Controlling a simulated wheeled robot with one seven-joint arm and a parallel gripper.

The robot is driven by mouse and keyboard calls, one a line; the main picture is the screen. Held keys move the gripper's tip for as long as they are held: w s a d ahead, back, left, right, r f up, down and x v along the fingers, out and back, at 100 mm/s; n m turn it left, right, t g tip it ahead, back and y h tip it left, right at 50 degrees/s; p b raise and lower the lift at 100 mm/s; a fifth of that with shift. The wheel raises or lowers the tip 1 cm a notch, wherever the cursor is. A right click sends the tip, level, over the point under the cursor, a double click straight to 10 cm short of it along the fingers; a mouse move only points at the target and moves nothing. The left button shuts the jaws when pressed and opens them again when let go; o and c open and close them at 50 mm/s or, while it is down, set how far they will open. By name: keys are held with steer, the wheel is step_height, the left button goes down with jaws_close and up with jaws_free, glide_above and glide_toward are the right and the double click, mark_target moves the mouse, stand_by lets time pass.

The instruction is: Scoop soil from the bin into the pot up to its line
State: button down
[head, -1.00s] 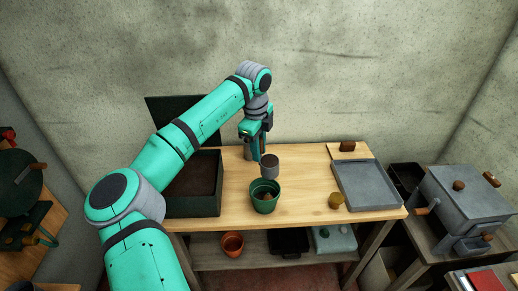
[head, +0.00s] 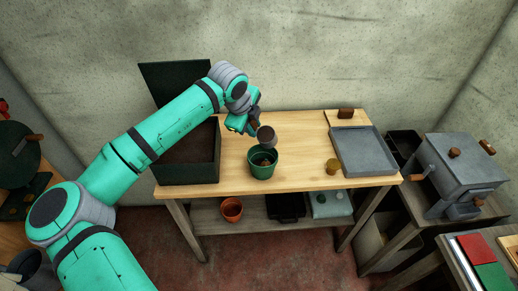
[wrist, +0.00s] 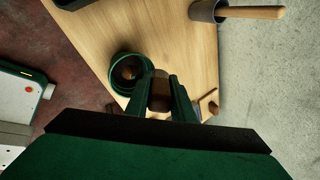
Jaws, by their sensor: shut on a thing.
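The green pot (head: 262,170) stands on the wooden bench, with some brown soil low inside. It also shows in the wrist view (wrist: 116,72); I cannot make out its line. The dark bin (head: 188,175) of soil, its lid raised behind, is left of the pot. My gripper (head: 256,122) is shut on the scoop, a small grey cup (head: 270,146) held above the pot's rear rim, apart from it. The cup looks tilted, with brown soil at its mouth. In the wrist view my gripper (wrist: 160,100) closes on the brown handle (wrist: 160,88).
A wooden-handled grey piece (wrist: 207,10) shows in the wrist view. A terracotta pot (head: 231,210) is on the lower shelf.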

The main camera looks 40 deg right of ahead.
steer(key=shift+s+a+f+h, duration=0.1)
steer(key=shift+a+f+h, duration=0.05)
steer(key=shift+a+h, duration=0.15)
steer(key=shift+s+a+t+h, duration=0.1)
steer(key=shift+a+t+h, duration=0.1)
steer(key=shift+t+h, duration=0.3)
steer(key=shift+s+a+f, duration=0.1)
steer(key=shift+f, duration=0.05)
steer(key=shift+s+a+f+t+h, duration=0.15)
steer(key=shift+a+t+h, duration=0.1)
steer(key=shift+h, duration=0.25)
steer(key=shift+s+a+f+t+h, duration=0.1)
steer(key=shift+t+h, duration=0.15)
steer(key=shift+h, duration=0.25)
steer(key=shift+s+a+f+t+h, duration=0.2)
steer(key=shift+a+f+t+h, duration=0.35)
steer(key=shift+h, duration=0.35)
steer(key=shift+f, duration=0.1)
